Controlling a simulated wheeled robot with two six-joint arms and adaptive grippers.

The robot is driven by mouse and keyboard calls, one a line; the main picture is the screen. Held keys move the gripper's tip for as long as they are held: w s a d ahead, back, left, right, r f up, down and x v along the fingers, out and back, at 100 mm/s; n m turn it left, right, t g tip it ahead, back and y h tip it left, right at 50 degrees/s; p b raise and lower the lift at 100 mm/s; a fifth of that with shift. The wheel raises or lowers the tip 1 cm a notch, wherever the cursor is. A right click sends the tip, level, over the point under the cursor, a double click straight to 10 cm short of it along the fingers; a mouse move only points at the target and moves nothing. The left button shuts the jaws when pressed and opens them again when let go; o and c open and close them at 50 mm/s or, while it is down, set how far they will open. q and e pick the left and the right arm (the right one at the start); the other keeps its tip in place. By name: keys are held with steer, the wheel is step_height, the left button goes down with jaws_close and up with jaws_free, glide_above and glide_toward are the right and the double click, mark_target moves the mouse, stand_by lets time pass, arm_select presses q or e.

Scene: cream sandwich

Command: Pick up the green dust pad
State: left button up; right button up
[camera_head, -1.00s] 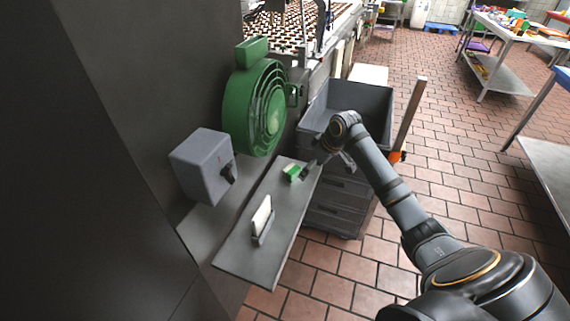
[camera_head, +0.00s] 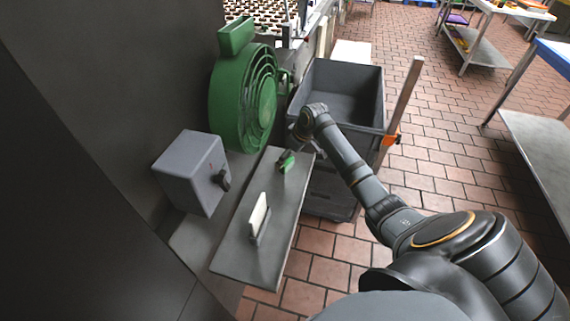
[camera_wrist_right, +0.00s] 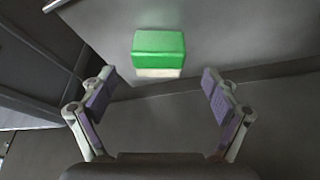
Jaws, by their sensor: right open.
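The green dust pad (camera_head: 287,162) lies near the far end of a narrow grey shelf (camera_head: 233,258) in the head view. In the right wrist view the pad (camera_wrist_right: 159,46) is a green block with a pale lower layer, ahead of the fingers. My right gripper (camera_wrist_right: 165,97) is open and empty, its two purple-padded fingers spread wide and the pad lying beyond the gap between them. In the head view the right arm reaches to the far end of the shelf, and its fingers there are small and hard to make out. My left gripper is not in view.
A white upright block (camera_head: 259,215) stands on the nearer part of the shelf. A grey box (camera_head: 186,170) with a dark knob and a green round fan housing (camera_head: 240,105) stand left of the shelf. A large grey bin (camera_head: 347,80) is behind the arm.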

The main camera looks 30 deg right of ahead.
steer(key=x, duration=0.4)
steer(key=shift+w+f, duration=0.1)
steer(key=shift+w, duration=0.05)
steer(key=shift+f, duration=0.1)
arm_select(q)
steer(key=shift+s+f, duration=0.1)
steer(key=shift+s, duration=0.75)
arm_select(e)
steer(key=shift+c, duration=0.2)
steer(key=c, duration=1.3)
steer(key=shift+r, duration=0.65)
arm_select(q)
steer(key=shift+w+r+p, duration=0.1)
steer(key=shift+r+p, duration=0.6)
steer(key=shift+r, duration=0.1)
arm_select(e)
steer(key=shift+s+a+r, duration=0.3)
steer(key=shift+s+r, duration=1.7)
steer(key=shift+s, duration=0.3)
steer(key=shift+s+a+r, duration=0.25)
steer(key=shift+s+r, duration=1.7)
steer(key=shift+s, duration=0.4)
steer(key=shift+s+a+r, duration=0.3)
steer(key=shift+s+r, duration=1.7)
steer(key=shift+s, duration=0.3)
